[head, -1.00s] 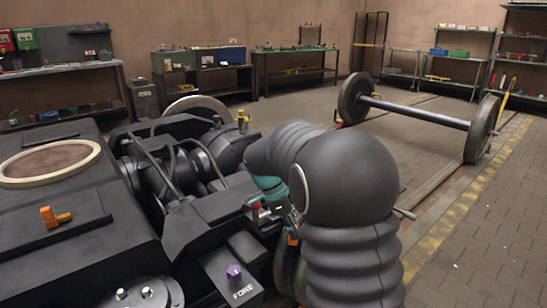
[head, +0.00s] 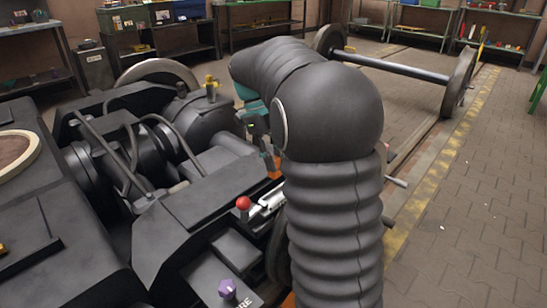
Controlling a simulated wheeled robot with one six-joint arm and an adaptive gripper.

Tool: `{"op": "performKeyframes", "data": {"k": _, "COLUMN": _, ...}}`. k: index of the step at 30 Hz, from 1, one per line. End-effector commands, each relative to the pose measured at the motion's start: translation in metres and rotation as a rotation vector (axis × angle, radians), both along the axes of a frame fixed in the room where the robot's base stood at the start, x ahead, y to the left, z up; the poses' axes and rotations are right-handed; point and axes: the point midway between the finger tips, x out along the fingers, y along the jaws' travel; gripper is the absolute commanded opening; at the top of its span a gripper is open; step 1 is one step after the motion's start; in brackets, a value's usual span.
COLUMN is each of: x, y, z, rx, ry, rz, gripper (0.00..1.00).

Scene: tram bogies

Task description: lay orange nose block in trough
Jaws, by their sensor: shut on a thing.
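My gripper (head: 264,143) hangs below the teal wrist part, beyond the dark bellows of my arm. It is shut, and a small orange piece, the orange nose block (head: 275,172), shows just under it. The fingertips and most of the block are hidden by my arm. The gripper is above the right side of the dark bogie, a little farther away than the red-knobbed lever (head: 243,203). I cannot pick out the trough for sure; that side of the bogie is largely behind my arm.
A purple knob (head: 227,288) sits near the front, and a yellow fitting (head: 211,82) stands on the bogie. A loose wheelset (head: 400,69) stands at the back right. Shelves line the wall. The paved floor (head: 470,210) at the right is clear.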

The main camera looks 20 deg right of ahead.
Motion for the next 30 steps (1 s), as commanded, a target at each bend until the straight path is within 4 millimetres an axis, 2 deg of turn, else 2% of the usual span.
{"op": "performKeyframes", "data": {"k": 8, "x": 0.001, "y": 0.000, "z": -0.011, "rx": -0.001, "ry": 0.004, "rz": 0.002, "gripper": 0.00}}
{"op": "performKeyframes", "data": {"k": 24, "x": 0.000, "y": 0.000, "z": -0.053, "rx": -0.001, "ry": 0.004, "rz": 0.002, "gripper": 0.00}}
{"op": "performKeyframes", "data": {"k": 30, "x": 0.000, "y": 0.000, "z": -0.058, "rx": 0.000, "ry": 0.003, "rz": 0.002, "gripper": 0.00}}
